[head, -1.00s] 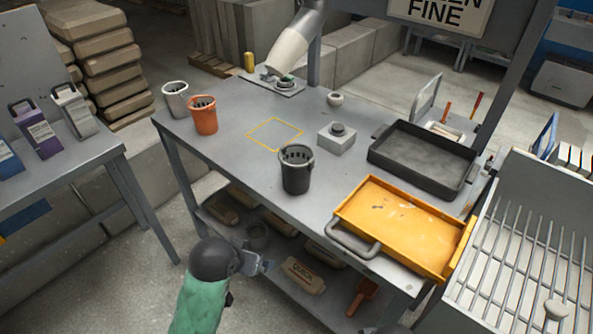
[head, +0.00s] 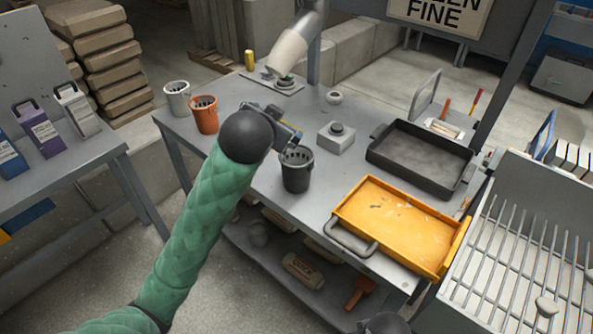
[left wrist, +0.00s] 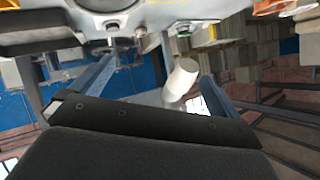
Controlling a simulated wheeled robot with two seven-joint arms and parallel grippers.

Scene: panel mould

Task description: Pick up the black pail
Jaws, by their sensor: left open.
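The black pail (head: 297,177) stands upright on the grey workbench, left of the yellow tray. My left gripper (head: 290,133) is open and empty, just above and behind the pail's rim in the head view. I cannot tell whether it touches the rim. In the left wrist view the two fingers of my left gripper (left wrist: 157,75) are spread apart with nothing held between them. I cannot make out the black pail there.
The orange pail (head: 205,114) and a light grey pail (head: 177,98) stand at the bench's left end. The yellow tray (head: 343,213), a black tray (head: 373,155) and a grey block with a knob (head: 337,140) lie to the right. The bench behind the black pail is partly hidden by my left arm.

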